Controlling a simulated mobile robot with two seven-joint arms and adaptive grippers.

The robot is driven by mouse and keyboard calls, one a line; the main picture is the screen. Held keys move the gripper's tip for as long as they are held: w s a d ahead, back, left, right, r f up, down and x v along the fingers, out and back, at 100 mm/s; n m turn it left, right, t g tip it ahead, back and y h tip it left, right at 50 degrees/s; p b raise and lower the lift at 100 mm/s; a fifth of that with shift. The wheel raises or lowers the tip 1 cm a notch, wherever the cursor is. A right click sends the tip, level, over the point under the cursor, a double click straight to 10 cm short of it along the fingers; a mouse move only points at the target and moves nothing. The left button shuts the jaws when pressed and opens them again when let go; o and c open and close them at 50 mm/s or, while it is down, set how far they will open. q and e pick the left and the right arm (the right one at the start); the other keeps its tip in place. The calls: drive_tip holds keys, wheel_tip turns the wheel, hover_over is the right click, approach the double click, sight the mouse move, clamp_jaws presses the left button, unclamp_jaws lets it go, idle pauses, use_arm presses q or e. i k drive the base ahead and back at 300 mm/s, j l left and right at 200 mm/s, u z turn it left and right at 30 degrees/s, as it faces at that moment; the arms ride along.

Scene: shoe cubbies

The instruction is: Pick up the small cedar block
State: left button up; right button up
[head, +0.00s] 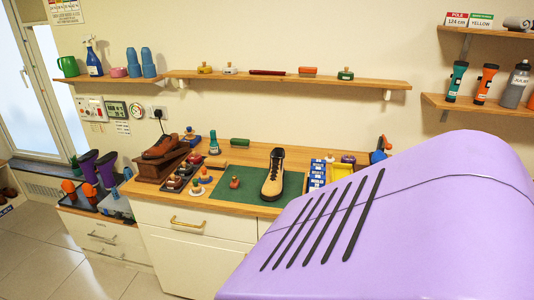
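I cannot make out a small cedar block for certain in the head view. The wooden workbench (330,179) holds a tan and black boot (273,174) on a green mat (222,190). A brown shoe (165,147) rests on a dark wooden stand (152,169) at the bench's left. Neither of my grippers is in view. The lower right is blocked by a large surface close to the camera, so the bench's right end is partly hidden.
Blue and white boxes (317,174) stand right of the boot. A dark tray (179,178) with several small items sits left of the mat. A long wall shelf (290,79) hangs above. Bare floor (45,240) shows at lower left.

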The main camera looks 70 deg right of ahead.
sight(235, 184)
drive_tip(key=z, duration=1.9)
drive_tip(key=i+j+z, duration=0.1)
drive_tip(key=z, duration=0.7)
drive_tip(key=j+z, duration=0.35)
drive_tip(key=j, duration=0.15)
drive_tip(key=j+z, duration=0.4)
drive_tip(key=j, duration=0.15)
drive_tip(key=j+z, duration=0.15)
drive_tip(key=j, duration=0.4)
drive_tip(key=k+j+z, duration=0.1)
drive_tip(key=j, duration=0.4)
drive_tip(key=k, duration=0.05)
